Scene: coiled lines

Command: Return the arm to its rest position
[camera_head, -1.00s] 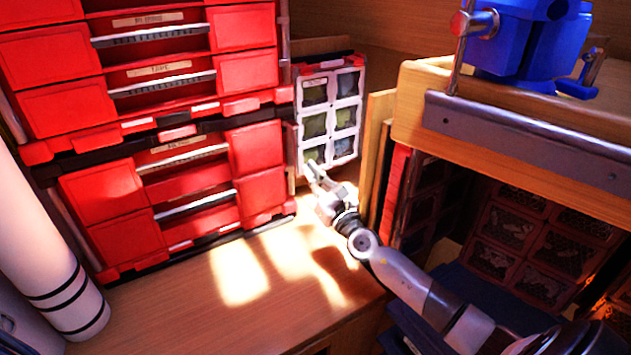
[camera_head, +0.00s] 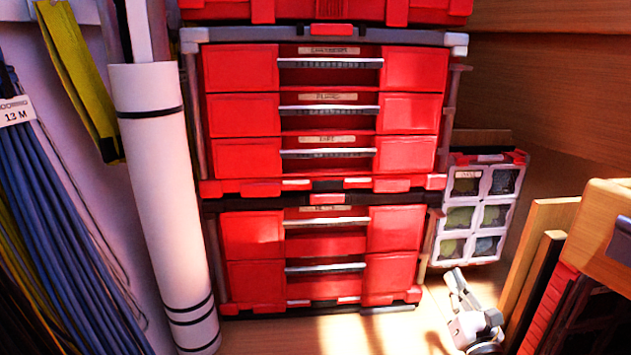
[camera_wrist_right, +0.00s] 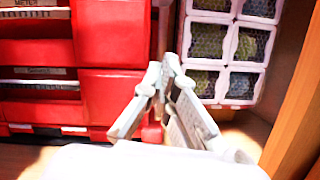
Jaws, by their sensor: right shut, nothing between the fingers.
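My right gripper (camera_head: 456,279) shows at the lower right of the head view, in front of the small parts organizer (camera_head: 478,210). In the right wrist view, its fingers (camera_wrist_right: 160,72) come together at the tips and hold nothing. They point toward the gap between the red drawers (camera_wrist_right: 110,95) and the organizer (camera_wrist_right: 225,50). The fingers look apart from both, above the wooden surface. Most of the right arm lies beyond the head view's lower edge. My left gripper is in neither view.
Stacked red drawer units (camera_head: 325,120) fill the middle. A white roll (camera_head: 165,200) leans on the left beside hanging blue coiled lines (camera_head: 55,230). Upright wooden boards (camera_head: 535,255) and a workbench corner (camera_head: 605,225) stand close on the right. The wooden surface (camera_head: 370,330) below the drawers is clear.

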